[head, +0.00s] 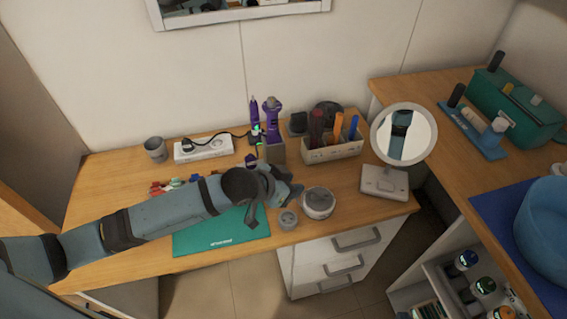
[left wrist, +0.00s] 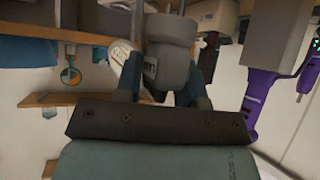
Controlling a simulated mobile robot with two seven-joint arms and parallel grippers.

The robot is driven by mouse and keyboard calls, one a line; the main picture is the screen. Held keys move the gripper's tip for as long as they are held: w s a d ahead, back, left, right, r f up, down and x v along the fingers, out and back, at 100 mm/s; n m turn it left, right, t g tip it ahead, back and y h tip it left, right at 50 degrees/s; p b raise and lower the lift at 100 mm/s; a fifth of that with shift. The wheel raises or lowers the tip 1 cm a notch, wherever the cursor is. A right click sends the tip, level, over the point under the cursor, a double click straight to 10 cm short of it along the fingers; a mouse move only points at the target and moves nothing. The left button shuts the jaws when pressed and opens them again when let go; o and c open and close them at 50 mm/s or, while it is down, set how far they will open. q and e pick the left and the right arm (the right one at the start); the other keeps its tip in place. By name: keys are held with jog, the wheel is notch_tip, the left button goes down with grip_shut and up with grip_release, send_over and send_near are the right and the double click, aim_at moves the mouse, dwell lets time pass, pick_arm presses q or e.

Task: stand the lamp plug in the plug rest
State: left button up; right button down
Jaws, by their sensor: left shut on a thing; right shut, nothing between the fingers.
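My left gripper (head: 272,190) reaches over the desk from the left, above the back right edge of the green mat. In the left wrist view my left gripper (left wrist: 165,85) is shut on a grey, rounded body with a small label, which looks like the lamp plug (left wrist: 168,60). In the head view the gripper mostly hides it. A small round grey holder (head: 288,219), perhaps the plug rest, stands just in front of the gripper, apart from it. The round lamp mirror (head: 403,133) stands at the right on its pale base (head: 385,183). My right gripper is out of view.
A lidded grey jar (head: 318,203) stands close right of the gripper. Behind are a grey stand (head: 275,152) with purple tools, a tool caddy (head: 332,150) and a white power strip (head: 203,148) with a black cord. The green mat (head: 220,238) lies partly under my arm.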

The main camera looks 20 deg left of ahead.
pick_arm(q)
jog(key=shift+s+d+f, duration=0.25)
jog(key=shift+d+f, duration=0.05)
jog(key=shift+d, duration=0.15)
jog(key=shift+r+m+h+p, duration=0.25)
jog(key=shift+m+h+p, duration=0.05)
jog(key=shift+p, duration=0.35)
notch_tip(320, 180, down, 2)
jog(key=shift+f+b, duration=0.1)
jog(key=shift+b, duration=0.5)
jog(key=shift+f+b, duration=0.75)
jog(key=shift+f, duration=1.3)
jog(key=shift+r, duration=0.1)
jog(key=shift+g+p, duration=0.3)
jog(key=shift+p, duration=0.1)
